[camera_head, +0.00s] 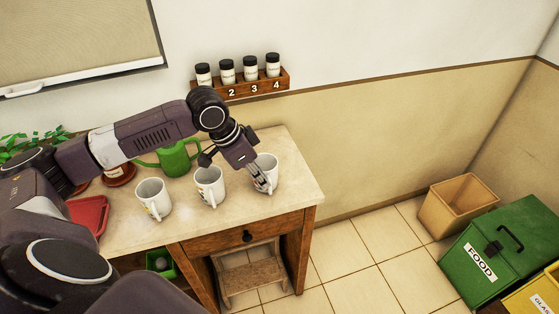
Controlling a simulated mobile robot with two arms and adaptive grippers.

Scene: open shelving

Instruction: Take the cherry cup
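Three white cups stand upright in a row on the table (285,205): a left cup (153,197), a middle cup (210,180) and a right cup (267,168). The left cup has a small yellowish print, and the middle cup's print is small and unclear. The right cup's print is hidden or too small to read, so I cannot tell which cup shows a cherry. My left gripper (257,178) is at the right cup, its fingers overlapping the cup's near left side. I cannot tell whether they touch or grip it. My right gripper is not in view.
A green watering can (177,158) stands behind the cups, partly behind my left arm. A red tray (88,214) lies at left. A wall rack (240,88) holds several jars. A stool (252,277) is under the table. A green bin (495,250) and open brown bin (460,205) stand at right.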

